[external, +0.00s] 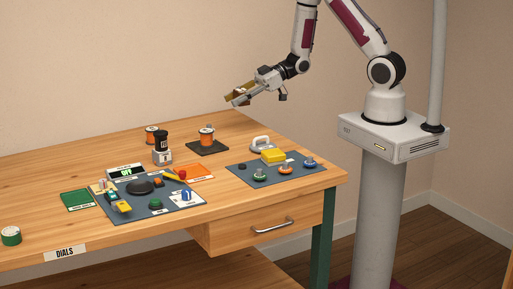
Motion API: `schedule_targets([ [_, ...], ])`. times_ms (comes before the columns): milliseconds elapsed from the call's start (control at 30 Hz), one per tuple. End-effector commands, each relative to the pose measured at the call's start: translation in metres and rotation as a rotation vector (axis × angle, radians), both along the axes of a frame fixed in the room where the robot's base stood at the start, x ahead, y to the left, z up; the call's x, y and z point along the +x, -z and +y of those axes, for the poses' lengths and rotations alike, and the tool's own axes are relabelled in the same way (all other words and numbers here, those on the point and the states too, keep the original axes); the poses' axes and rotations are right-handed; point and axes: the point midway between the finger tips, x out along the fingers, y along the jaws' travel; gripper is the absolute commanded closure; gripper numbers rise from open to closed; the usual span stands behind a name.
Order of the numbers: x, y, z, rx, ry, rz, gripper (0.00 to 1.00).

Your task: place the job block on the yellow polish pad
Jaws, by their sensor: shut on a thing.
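My gripper (238,95) is raised above the back of the workbench, well clear of its top. It is shut on a brownish-gold piece, which looks like the job block (236,89); the fingers partly hide it. The yellow polish pad (273,156) lies on the blue-grey mat at the right of the bench. The pad is below and to the right of my gripper in the picture, and its top looks bare.
Small knobs (286,169) stand on the mat around the pad. A white-handled tool (261,145) is just behind it. An orange spool (207,136) sits on a dark mat. A dial panel (140,187), black-topped jar (162,148) and orange sheet (195,173) are further left.

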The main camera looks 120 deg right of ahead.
Motion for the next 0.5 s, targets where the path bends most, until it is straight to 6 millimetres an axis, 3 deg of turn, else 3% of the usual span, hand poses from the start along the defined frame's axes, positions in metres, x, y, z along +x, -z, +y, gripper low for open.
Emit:
schedule_targets([
  [267,0.001,0.0,0.001,0.0,-0.002,0.0,0.86],
  [500,0.013,-0.002,0.015,-0.001,-0.038,-0.001,0.86],
])
